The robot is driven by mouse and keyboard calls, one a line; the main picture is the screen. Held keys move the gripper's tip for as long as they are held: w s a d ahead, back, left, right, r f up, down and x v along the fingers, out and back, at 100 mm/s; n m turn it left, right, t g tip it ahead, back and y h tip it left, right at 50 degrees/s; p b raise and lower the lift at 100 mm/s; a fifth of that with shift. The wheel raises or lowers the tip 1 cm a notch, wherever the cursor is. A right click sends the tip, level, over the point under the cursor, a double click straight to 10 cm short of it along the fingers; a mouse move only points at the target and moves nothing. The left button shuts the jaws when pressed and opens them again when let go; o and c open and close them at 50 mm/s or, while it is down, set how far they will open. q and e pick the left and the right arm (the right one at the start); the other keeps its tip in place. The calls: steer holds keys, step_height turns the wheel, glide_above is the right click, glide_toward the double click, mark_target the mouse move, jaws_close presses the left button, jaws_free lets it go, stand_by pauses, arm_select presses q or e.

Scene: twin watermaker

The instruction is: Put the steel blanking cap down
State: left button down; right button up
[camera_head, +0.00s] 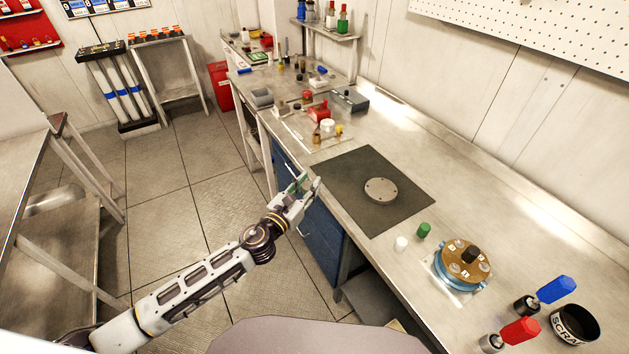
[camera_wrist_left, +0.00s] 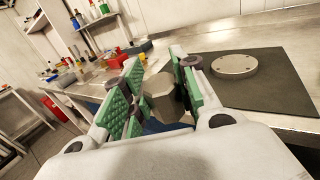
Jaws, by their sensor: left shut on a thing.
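My left gripper (camera_head: 304,187) is at the front edge of the bench, left of the dark mat (camera_head: 340,168). In the left wrist view its green-padded fingers (camera_wrist_left: 158,92) are shut on a dull grey, hex-sided piece, the steel blanking cap (camera_wrist_left: 162,104). In the head view I cannot make out the cap, as the fingers hide it. The held cap appears clear of the bench top. My right gripper is not in view.
A round steel plate with small holes (camera_head: 380,190) lies on the mat; bare mat surrounds it. A white cap (camera_head: 401,244), a green cap (camera_head: 424,230) and a brass-topped blue housing (camera_head: 462,262) stand nearer. Small parts and a red block (camera_head: 319,111) stand beyond the mat.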

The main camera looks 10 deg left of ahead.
arm_select(q)
steer(key=s+a+f+n+y+p, duration=0.1)
steer(key=s+a+n+y+p, duration=0.1)
steer(key=a, duration=0.5)
steer(key=s+a+f+n+t+y+p, duration=0.1)
steer(key=s+a+n+y+p, duration=0.2)
steer(key=s+a+y, duration=0.2)
steer(key=shift+s+a+f+t+y, duration=0.15)
steer(key=shift+s+a+t+y, duration=0.15)
steer(key=shift+s+a, duration=0.55)
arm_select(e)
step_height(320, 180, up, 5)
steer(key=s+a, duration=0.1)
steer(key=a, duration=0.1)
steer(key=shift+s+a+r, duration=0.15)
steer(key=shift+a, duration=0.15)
arm_select(q)
steer(key=shift+w+a, duration=0.1)
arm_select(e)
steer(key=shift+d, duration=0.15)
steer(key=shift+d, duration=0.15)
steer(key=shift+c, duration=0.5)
arm_select(q)
steer(key=shift+s+a, duration=0.2)
steer(key=shift+a, duration=0.35)
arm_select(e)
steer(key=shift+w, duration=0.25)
